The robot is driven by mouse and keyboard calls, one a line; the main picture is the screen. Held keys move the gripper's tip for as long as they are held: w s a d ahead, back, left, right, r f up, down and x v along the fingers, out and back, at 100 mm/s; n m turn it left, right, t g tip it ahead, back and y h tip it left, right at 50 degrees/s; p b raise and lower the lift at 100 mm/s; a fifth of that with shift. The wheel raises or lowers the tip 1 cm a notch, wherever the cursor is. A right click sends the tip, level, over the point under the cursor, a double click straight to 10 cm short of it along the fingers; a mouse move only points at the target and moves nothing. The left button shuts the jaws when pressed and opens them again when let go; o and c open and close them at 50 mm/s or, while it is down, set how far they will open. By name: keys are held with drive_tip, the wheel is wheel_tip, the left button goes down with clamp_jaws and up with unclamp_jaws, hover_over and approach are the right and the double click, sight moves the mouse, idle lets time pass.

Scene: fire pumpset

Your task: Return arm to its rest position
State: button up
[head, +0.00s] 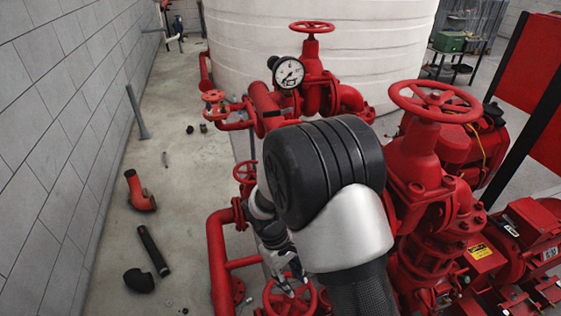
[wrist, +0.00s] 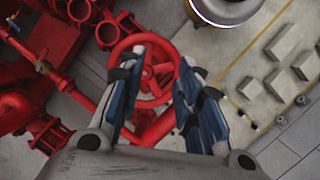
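My gripper (head: 287,285) is at the lower middle of the head view, partly hidden behind my own arm. In the wrist view its blue-padded fingers (wrist: 166,92) stand apart with nothing held between them. A red handwheel (wrist: 152,72) shows beyond and between the fingers. In the head view a low red handwheel (head: 290,299) lies at the gripper's fingertips. I cannot tell whether the fingers touch it. My arm is bent, with its dark elbow cap large in the middle of the head view.
Red pipes (head: 222,265) and a large valve with a handwheel (head: 435,102) stand close around my arm. A pressure gauge (head: 289,72) is behind it. A white tank (head: 345,45) fills the back. Loose pipe pieces (head: 153,250) lie on the left floor, beside a block wall (head: 60,120).

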drive_tip(key=s+d+r+m+t+y, duration=0.1)
drive_tip(key=d+r+m+t, duration=0.15)
drive_tip(key=r, duration=0.95)
drive_tip(key=s+d+r+m+t+y, duration=0.1)
drive_tip(key=s+d+r+m+t, duration=0.1)
drive_tip(key=s+r, duration=0.6)
drive_tip(key=s+d+r+m+t+y, duration=0.1)
drive_tip(key=s+d+r+m, duration=0.3)
drive_tip(key=s, duration=0.5)
wheel_tip(320, 180, up, 4)
drive_tip(key=d+t, duration=0.1)
drive_tip(key=d, duration=0.1)
drive_tip(key=shift+d, duration=0.35)
drive_tip(key=shift+d+m, duration=0.15)
drive_tip(key=shift+m, duration=0.1)
